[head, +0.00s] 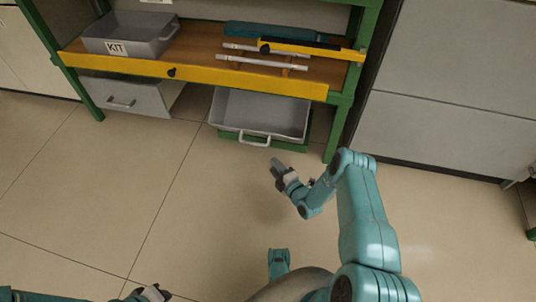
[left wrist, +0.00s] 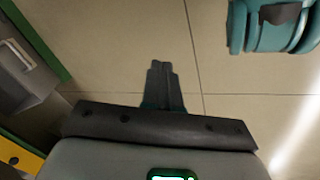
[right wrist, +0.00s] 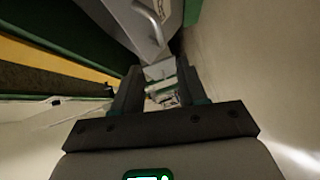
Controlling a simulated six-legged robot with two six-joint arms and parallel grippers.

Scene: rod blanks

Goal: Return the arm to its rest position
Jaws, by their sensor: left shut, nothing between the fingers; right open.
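My right gripper (head: 277,168) shows in the head view over the floor, in front of the workbench and a little below the open drawer. In the right wrist view its two fingers (right wrist: 158,85) stand apart with nothing held between them. My left gripper (head: 150,293) is only partly in the head view, at the bottom edge. In the left wrist view its fingers (left wrist: 161,72) are together over bare floor, with nothing in them.
The grey open drawer (head: 228,108) juts from under the bench with its handle towards me. On the wooden shelf (head: 200,52) are a grey KIT tray (head: 117,47), two white rods (head: 262,62) and a yellow-black tool (head: 310,47). The tiled floor (head: 130,190) is clear.

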